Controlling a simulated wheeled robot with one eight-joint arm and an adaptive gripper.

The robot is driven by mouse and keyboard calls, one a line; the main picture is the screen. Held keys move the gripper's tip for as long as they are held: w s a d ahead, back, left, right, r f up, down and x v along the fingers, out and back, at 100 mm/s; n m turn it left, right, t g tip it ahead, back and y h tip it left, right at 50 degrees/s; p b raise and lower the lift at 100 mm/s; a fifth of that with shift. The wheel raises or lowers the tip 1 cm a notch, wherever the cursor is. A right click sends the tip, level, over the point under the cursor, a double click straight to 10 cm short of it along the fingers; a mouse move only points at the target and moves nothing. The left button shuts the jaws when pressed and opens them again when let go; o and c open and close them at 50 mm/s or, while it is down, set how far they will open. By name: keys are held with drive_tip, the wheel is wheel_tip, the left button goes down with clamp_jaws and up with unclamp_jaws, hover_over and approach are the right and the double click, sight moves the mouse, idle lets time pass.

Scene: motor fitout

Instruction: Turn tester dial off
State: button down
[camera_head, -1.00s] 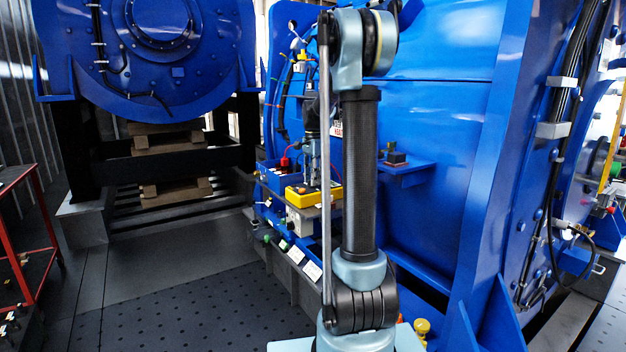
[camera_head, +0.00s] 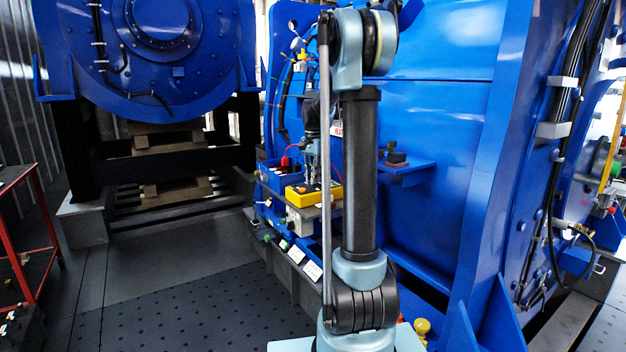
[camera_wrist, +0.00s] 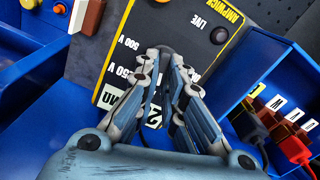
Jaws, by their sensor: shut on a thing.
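The tester (camera_head: 325,193), a yellow box with a dark face, sits on a shelf at the blue machine's side. The dial's pointer setting cannot be read. In the head view my gripper (camera_head: 311,178) is small, just above the tester.
A blue bin (camera_wrist: 285,75) with dark, red and yellow plugs (camera_wrist: 290,145) lies right of the tester in the wrist view. Another blue bin (camera_wrist: 30,75) is at left. The machine's blue wall (camera_head: 430,120) stands close right of the arm.

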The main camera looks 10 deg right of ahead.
drive_tip(key=shift+w+n, duration=0.1)
drive_tip(key=shift+n, duration=1.7)
drive_tip(key=c, duration=1.7)
unclamp_jaws()
drive_tip(key=shift+r, duration=0.1)
wheel_tip(320, 180, up, 12)
